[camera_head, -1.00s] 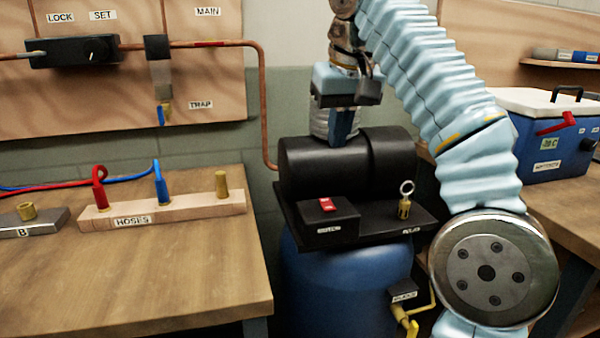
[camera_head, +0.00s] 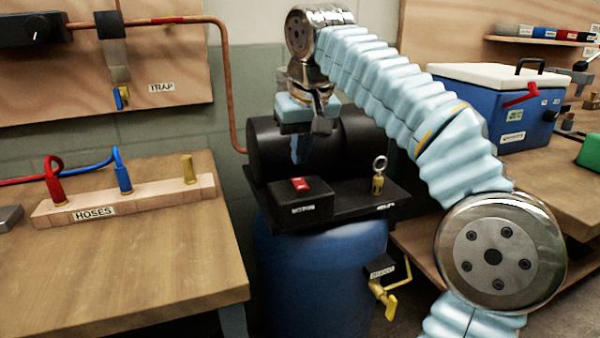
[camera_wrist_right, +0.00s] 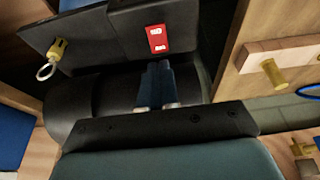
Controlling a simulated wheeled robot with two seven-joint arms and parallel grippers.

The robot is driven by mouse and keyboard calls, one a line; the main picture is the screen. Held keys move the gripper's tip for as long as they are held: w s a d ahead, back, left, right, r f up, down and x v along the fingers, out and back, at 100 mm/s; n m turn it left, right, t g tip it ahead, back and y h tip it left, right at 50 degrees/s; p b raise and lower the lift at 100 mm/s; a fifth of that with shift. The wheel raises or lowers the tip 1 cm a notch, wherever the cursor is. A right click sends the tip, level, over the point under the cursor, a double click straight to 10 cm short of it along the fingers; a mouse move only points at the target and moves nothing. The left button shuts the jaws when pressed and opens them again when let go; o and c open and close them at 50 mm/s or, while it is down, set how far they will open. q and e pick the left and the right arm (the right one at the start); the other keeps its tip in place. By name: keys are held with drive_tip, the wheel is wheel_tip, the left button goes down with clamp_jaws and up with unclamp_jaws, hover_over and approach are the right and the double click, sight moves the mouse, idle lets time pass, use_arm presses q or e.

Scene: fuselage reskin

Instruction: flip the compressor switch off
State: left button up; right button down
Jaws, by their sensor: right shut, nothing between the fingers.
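The compressor (camera_head: 265,150) is a black cylinder unit on a blue tank (camera_head: 315,285). Its red switch (camera_head: 301,184) sits on top of a black box (camera_head: 303,204) at the front left of the black plate. The switch also shows in the right wrist view (camera_wrist_right: 157,38), with light marks on it. My right gripper (camera_head: 301,158) points down just behind the switch box, with its fingers shut and empty. In the right wrist view its blue fingertips (camera_wrist_right: 155,72) lie close to the red switch, with a small gap in the picture. My left gripper is out of view.
A brass ring valve (camera_head: 378,182) stands on the plate, right of the switch. A yellow drain tap (camera_head: 388,298) sticks out low on the tank. A hose rack (camera_head: 140,200) lies on the left bench. A blue cooler (camera_head: 500,110) stands on the right bench.

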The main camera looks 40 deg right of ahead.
sight(298, 179)
drive_tip(key=shift+w+f+b, duration=0.15)
drive_tip(key=shift+f+b, duration=0.2)
drive_tip(key=shift+f, duration=1.4)
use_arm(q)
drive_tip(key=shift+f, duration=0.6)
